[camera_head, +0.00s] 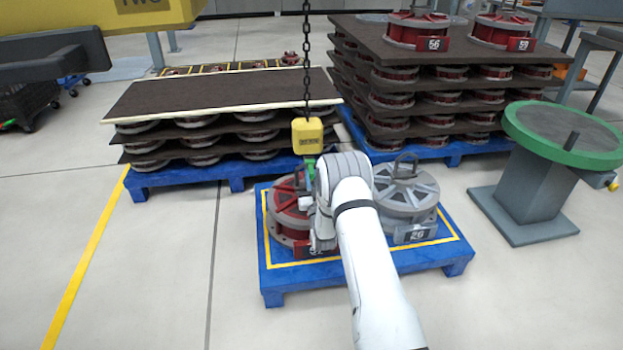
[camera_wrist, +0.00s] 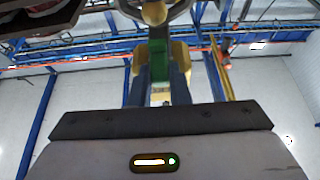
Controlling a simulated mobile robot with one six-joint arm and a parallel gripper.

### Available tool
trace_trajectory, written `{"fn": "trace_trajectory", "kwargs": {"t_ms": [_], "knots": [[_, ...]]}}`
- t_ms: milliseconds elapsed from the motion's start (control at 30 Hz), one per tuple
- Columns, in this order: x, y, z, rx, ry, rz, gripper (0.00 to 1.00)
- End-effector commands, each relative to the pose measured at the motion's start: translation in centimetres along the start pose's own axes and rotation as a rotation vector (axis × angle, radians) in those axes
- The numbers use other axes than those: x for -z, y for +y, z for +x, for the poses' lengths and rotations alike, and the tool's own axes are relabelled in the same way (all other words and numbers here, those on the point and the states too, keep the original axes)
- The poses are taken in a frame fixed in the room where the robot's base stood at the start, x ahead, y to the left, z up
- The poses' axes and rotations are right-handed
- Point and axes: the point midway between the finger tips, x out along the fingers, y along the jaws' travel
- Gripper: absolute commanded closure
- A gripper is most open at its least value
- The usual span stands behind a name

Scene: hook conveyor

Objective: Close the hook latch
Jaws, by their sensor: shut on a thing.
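The yellow hook block (camera_head: 307,136) hangs from a black chain (camera_head: 307,60) above the blue pallet. A green part, which looks like the hook latch (camera_head: 309,165), shows just below the block, beside my wrist. In the wrist view the green latch (camera_wrist: 158,58) stands between the fingers of my gripper (camera_wrist: 158,78), which is shut on it. In the head view my arm hides most of the gripper and the lower hook. I cannot tell whether the latch is open or closed.
A red drum part (camera_head: 290,212) and a grey drum part (camera_head: 405,190) with a top loop sit on the blue pallet (camera_head: 290,285). Stacked pallets (camera_head: 215,92) stand behind. A green-rimmed stand (camera_head: 520,130) is at the right.

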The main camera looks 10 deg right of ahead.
Motion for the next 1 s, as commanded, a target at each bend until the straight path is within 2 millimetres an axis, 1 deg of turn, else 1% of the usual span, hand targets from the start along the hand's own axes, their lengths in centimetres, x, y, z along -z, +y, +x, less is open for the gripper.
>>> {"fn": "trace_trajectory", "kwargs": {"t_ms": [33, 100, 300, 500, 700, 1000], "knots": [[-0.6, 0.2, -0.1, -0.004, 0.037, -0.001, 1.00], [-0.8, 0.2, 0.1, -0.004, 0.094, -0.001, 1.00], [-1.5, 0.2, 0.4, -0.004, 0.224, -0.001, 1.00], [-1.8, 0.2, 0.6, -0.004, 0.307, -0.001, 1.00], [-1.9, 0.2, 0.8, -0.004, 0.343, -0.001, 1.00], [-1.9, 0.1, 0.8, -0.003, 0.351, -0.001, 1.00]]}}
